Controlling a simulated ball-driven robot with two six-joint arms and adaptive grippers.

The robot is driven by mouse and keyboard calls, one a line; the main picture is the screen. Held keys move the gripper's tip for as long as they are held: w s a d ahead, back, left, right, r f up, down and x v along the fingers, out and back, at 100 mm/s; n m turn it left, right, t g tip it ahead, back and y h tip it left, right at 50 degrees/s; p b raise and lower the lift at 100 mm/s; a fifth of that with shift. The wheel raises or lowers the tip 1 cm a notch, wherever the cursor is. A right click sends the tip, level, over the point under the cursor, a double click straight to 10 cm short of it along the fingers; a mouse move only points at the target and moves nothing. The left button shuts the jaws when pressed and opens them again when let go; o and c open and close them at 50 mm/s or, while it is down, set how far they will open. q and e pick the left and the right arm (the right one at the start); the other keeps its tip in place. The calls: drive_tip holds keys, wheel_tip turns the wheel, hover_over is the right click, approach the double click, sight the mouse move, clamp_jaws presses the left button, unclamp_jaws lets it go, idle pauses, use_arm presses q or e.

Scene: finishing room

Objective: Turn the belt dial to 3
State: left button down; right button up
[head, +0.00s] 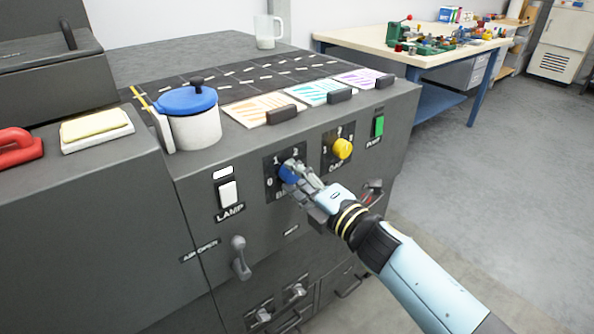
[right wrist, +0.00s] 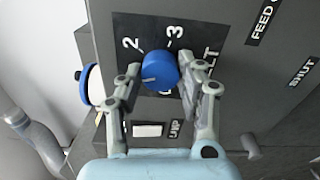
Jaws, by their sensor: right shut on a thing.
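The belt dial is a round blue knob (head: 289,172) on a black plate on the machine's front. The plate shows 0, 1 and 2 in the head view; 2 and 3 show in the right wrist view. My right gripper (head: 295,172) is shut on the knob, with one finger on each side of it. In the right wrist view the gripper (right wrist: 162,82) holds the blue knob (right wrist: 158,68), whose white mark points left and slightly down, away from the 3. The number at the mark is hidden by a finger. My left gripper is not in view.
A yellow dial (head: 342,149) and a green switch (head: 379,126) sit right of the belt dial. A white lamp switch (head: 228,193) and a grey lever (head: 240,258) are left of it. A blue-lidded pot (head: 193,125) stands on the machine above.

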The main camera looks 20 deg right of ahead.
drive_tip(key=m+p, duration=0.3)
drive_tip(key=m, duration=0.3)
drive_tip(key=shift+r+m, duration=0.1)
drive_tip(key=shift+m, duration=0.2)
drive_tip(key=m+p, duration=0.3)
drive_tip(key=m, duration=0.3)
drive_tip(key=m+p, duration=0.2)
drive_tip(key=m, duration=0.3)
drive_tip(key=shift+m, duration=0.4)
drive_tip(key=m+p, duration=0.1)
drive_tip(key=m, duration=0.2)
drive_tip(key=m+p, duration=0.1)
drive_tip(key=m, duration=0.1)
drive_tip(key=shift+s+f+m, duration=0.1)
drive_tip(key=shift+f+m, duration=0.1)
drive_tip(key=shift+m, duration=0.5)
drive_tip(key=o, duration=1.2)
drive_tip(key=shift+c, duration=0.2)
drive_tip(key=v, duration=1.2)
drive_tip(key=shift+r, duration=0.25)
